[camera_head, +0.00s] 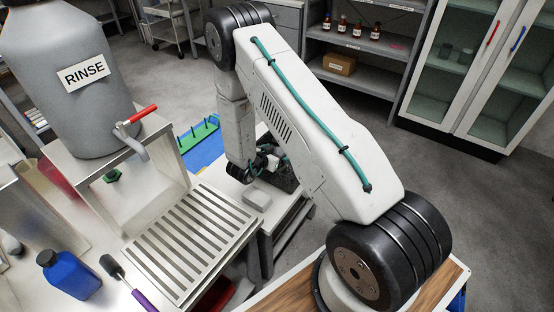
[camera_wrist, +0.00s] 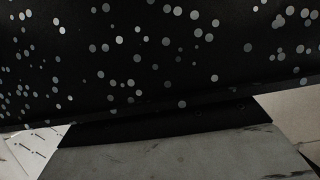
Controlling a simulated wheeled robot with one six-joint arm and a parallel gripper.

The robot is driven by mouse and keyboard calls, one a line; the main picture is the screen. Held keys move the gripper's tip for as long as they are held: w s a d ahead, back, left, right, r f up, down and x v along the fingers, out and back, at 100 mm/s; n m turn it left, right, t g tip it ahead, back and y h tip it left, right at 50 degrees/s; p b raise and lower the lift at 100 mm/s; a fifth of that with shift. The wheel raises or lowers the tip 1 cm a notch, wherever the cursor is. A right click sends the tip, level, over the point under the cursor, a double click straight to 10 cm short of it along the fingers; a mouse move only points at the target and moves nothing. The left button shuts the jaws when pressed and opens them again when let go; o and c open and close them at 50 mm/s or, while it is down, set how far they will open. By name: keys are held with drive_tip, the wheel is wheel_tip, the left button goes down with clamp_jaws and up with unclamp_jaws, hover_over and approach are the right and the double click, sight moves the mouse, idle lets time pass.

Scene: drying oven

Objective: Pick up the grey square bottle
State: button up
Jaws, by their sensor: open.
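My gripper (camera_head: 258,167) hangs low over the bench in the middle of the head view, partly hidden by my own arm. It is open, though its fingers are small there. A small light-grey block-like thing (camera_head: 257,198) lies on the bench just below it in the picture; I cannot tell whether it is the grey square bottle. A dark speckled thing (camera_head: 285,178) stands right of the gripper. In the wrist view a black surface with pale spots (camera_wrist: 150,50) fills the top, close to the camera. A grey flat surface (camera_wrist: 180,155) lies below it. No bottle is clearly recognisable there.
A slatted metal drain rack (camera_head: 190,243) lies left of the grey block. A large grey RINSE tank (camera_head: 75,110) stands at upper left. A blue bottle (camera_head: 68,275) and a brush (camera_head: 125,278) are at lower left. Open floor (camera_head: 430,190) lies to the right.

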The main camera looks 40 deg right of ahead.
drive_tip(key=c, duration=1.4)
drive_tip(key=shift+r, duration=0.1)
drive_tip(key=shift+c, duration=0.2)
